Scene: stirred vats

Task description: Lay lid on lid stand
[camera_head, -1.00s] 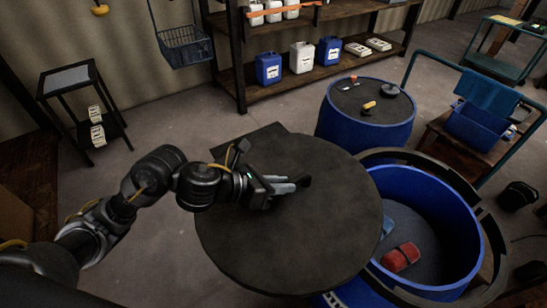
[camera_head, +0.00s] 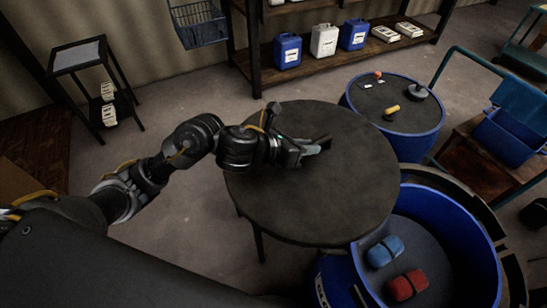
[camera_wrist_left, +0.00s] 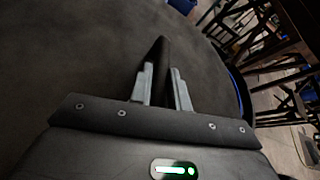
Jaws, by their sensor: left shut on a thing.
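The lid (camera_head: 325,205) is a large, dark, round disc in the middle of the head view, and it looks about level. My left gripper (camera_head: 303,152) is shut on the lid's dark bar handle (camera_head: 323,142). The wrist view shows the handle (camera_wrist_left: 162,62) between the two grey fingers. Thin dark legs of the lid stand (camera_head: 259,243) show below the lid's left edge. The lid hides the stand's top, so I cannot tell whether the two touch. My right gripper is not in view.
An open blue vat (camera_head: 455,215) at lower right holds a blue pack (camera_head: 385,251) and a red pack (camera_head: 408,285). A closed blue drum (camera_head: 410,140) with small items stands behind. A shelf (camera_head: 300,70) is at the back, a small side table (camera_head: 77,56) at left. Floor left is clear.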

